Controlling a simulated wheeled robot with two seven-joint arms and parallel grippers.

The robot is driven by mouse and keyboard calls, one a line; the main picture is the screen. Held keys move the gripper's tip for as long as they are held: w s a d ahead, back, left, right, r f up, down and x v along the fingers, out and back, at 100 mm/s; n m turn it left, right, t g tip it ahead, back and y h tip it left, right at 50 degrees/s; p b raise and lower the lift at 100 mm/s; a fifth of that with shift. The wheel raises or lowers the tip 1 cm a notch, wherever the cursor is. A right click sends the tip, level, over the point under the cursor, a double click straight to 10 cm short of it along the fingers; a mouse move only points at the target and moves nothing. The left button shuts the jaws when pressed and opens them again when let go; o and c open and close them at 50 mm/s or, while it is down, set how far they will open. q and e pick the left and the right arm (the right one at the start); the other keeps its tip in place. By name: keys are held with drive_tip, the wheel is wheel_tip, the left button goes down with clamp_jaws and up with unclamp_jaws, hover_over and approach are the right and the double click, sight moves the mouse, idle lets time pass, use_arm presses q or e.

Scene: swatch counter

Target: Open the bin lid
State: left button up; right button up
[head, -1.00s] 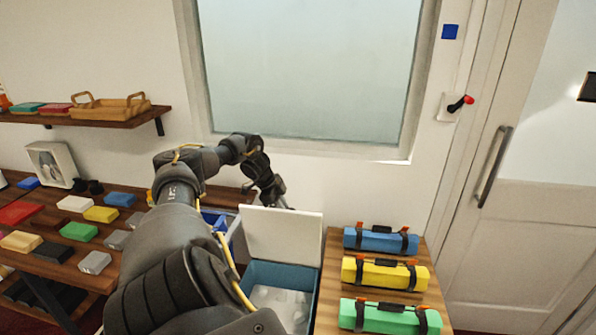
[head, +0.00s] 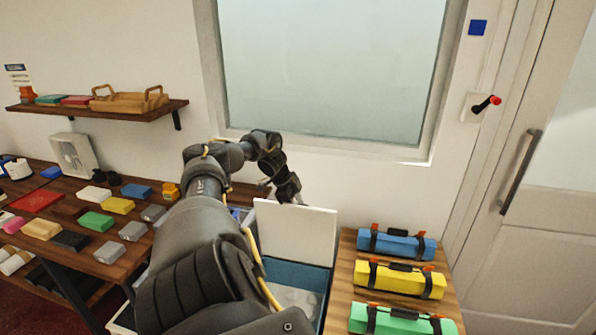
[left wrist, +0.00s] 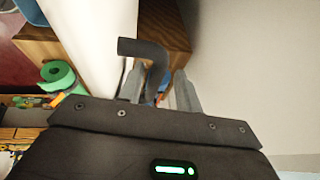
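The bin (head: 318,276) is a blue box with whitish contents. Its white lid (head: 297,233) stands up nearly upright at the back, so the bin is open on top. My left gripper (head: 293,196) is behind the lid's top edge, its fingertips partly hidden. In the left wrist view, a dark bent handle (left wrist: 156,54) beside the pale lid (left wrist: 92,38) reaches between the two fingers of my left gripper (left wrist: 160,76). The fingers are apart, with gaps showing beside the handle. My right gripper is not in view.
Blue (head: 396,245), yellow (head: 400,281) and green (head: 395,320) strapped cases lie on a wooden stand right of the bin. A table with coloured swatches stands left. The window wall is close behind the lid; a door (head: 540,215) is at the right.

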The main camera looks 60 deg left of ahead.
use_arm(q)
drive_tip(key=shift+s+d+r, duration=0.1)
drive_tip(key=shift+s+r, duration=0.05)
drive_tip(key=shift+r, duration=0.4)
drive_tip(key=shift+s+r+b, duration=0.15)
drive_tip(key=shift+r+b, duration=0.1)
drive_tip(key=shift+b, duration=0.05)
drive_tip(key=b+v, duration=0.3)
drive_tip(key=v, duration=0.5)
drive_tip(key=shift+s+r+b, duration=0.1)
drive_tip(key=shift+r+b, duration=0.1)
drive_tip(key=shift+b, duration=0.2)
drive_tip(key=shift+s+a+r, duration=0.25)
drive_tip(key=shift+r, duration=0.15)
